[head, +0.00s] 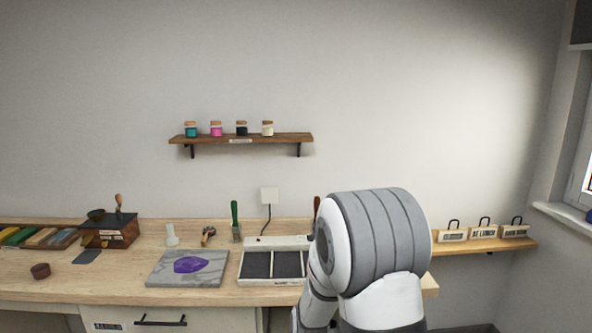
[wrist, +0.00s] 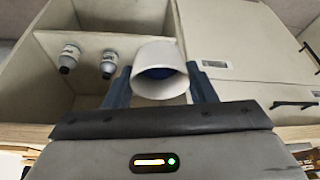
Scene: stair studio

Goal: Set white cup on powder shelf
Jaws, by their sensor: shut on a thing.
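In the wrist view, my gripper (wrist: 160,88) is shut on a white cup (wrist: 153,55). The cup sits between the two dark blue fingers with its open mouth towards the camera; its inside looks dark blue. In the head view my gripper and the cup are hidden behind my own arm. The wooden powder shelf (head: 272,138) is on the wall above the workbench in the head view. It carries several corked jars: teal (head: 191,131), pink (head: 216,130), black (head: 241,129) and cream (head: 267,129). The shelf's right end is bare.
The workbench (head: 130,272) holds a grey slab with a purple piece (head: 190,265), a sectioned tray (head: 258,265) and a wooden box (head: 112,238). Small signs (head: 482,231) stand on a right-hand ledge. In the wrist view, two bottles (wrist: 109,62) stand in a pale cabinet (wrist: 95,18) beyond the cup.

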